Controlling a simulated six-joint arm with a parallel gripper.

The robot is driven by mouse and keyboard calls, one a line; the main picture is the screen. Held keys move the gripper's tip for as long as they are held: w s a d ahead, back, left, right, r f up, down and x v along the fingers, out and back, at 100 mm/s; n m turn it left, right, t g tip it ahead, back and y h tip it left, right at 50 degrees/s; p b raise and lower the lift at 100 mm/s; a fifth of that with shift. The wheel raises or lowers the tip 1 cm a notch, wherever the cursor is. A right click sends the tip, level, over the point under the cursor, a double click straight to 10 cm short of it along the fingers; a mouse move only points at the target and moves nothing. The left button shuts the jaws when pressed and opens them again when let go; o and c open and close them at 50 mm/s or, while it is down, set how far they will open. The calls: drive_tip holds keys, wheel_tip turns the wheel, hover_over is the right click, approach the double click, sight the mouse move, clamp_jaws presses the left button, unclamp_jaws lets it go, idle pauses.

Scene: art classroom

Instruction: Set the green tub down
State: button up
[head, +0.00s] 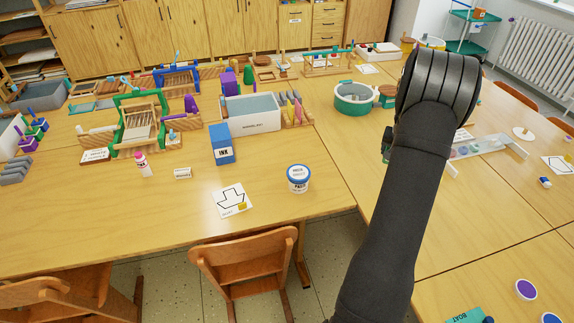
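A round green tub (353,107) with a pale rim stands on the tabletop, left of my arm's raised bend. A small dark green piece (387,142) shows at the left edge of my forearm; most of it is hidden, and I cannot tell whether it is a tub or whether it is held. My arm rises from the bottom and bends away at the top right. My gripper is hidden behind it, so its fingers and anything between them do not show.
A green jar with a brown lid (387,99) stands close beside the round tub. A clear tray (478,147) lies right of my arm. A paste pot (298,180), a blue ink box (222,145) and a grey basin (252,124) stand on the left table. Bare wood (335,150) lies between.

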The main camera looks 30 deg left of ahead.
drive_tip(key=s+a+n, duration=0.1)
drive_tip(key=s+a, duration=0.1)
drive_tip(key=a, duration=0.7)
drive_tip(key=s+a+n, duration=0.1)
drive_tip(key=s+a, duration=0.2)
drive_tip(key=a, duration=0.6)
drive_tip(key=n+y, duration=0.1)
drive_tip(key=n, duration=0.1)
hover_over(268, 162)
drive_tip(key=s+d, duration=0.1)
drive_tip(key=d, duration=0.1)
drive_tip(key=f, duration=0.6)
drive_tip(key=shift+s+a+f, duration=0.1)
drive_tip(key=shift+a+f, duration=0.05)
drive_tip(key=shift+a, duration=0.1)
drive_tip(key=shift+s+a+f+y, duration=0.1)
drive_tip(key=shift+a+f+y, duration=0.2)
drive_tip(key=shift+a, duration=0.1)
drive_tip(key=shift+f, duration=1.9)
drive_tip(key=shift+f, duration=0.2)
drive_tip(key=o, duration=1)
